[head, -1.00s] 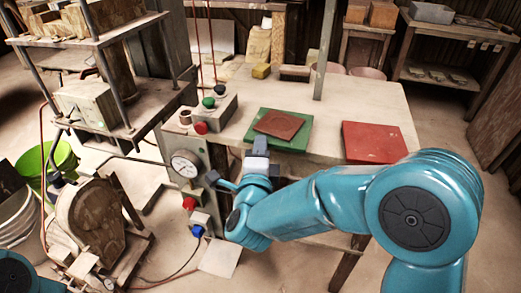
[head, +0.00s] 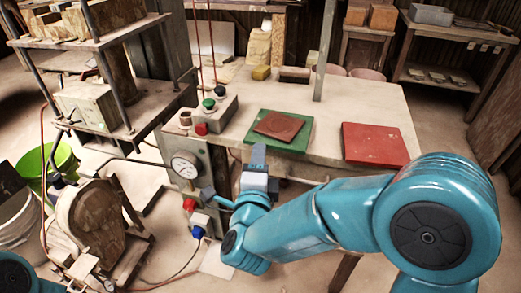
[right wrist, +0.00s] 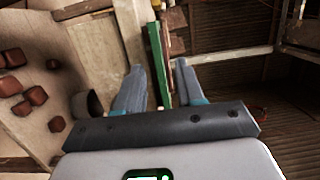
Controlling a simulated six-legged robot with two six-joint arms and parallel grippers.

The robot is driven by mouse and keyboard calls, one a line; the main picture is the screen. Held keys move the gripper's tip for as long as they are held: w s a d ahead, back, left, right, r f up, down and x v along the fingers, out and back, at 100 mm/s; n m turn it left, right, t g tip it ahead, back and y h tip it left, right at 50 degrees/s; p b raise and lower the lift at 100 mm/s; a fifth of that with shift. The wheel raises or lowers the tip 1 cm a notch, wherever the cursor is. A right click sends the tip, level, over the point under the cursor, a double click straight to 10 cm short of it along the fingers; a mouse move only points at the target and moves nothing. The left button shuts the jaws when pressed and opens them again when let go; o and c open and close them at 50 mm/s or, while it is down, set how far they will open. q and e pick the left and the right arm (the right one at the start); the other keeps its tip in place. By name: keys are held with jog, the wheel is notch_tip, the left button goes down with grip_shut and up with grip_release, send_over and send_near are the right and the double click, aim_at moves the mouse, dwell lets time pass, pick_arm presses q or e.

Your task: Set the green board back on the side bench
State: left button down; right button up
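The green board (head: 292,142) lies flat on the pale worktable, near its front left edge, with a reddish-brown tile (head: 278,125) on top. My right gripper (head: 258,150) is at the board's near edge, left of its middle. In the right wrist view the green board (right wrist: 156,62) shows edge-on between the two fingers of my right gripper (right wrist: 158,68), with a gap on each side. The gripper is open and holds nothing. My left gripper is out of view; only a bit of my left arm shows at the lower left.
A red board (head: 374,144) lies right of the green one on the worktable (head: 362,98). A control box (head: 214,113) with buttons stands to the left, above a pressure gauge (head: 185,165). A post (head: 323,60) rises behind. A bench (head: 437,79) with small tiles stands at the back right.

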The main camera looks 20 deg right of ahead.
jog(key=v, duration=0.8)
notch_tip(320, 180, down, 23)
jog(key=w+n+g+y, duration=0.2)
jog(key=n+g+y, duration=0.45)
jog(key=n, duration=0.45)
jog(key=s+f+n+g+y, duration=0.4)
jog(key=s+f+n+g, duration=0.5)
jog(key=s+f, duration=0.8)
jog(key=shift+s+d+n+g+y, duration=0.25)
jog(key=shift+s+n+g+y, duration=0.15)
jog(key=shift+s, duration=0.4)
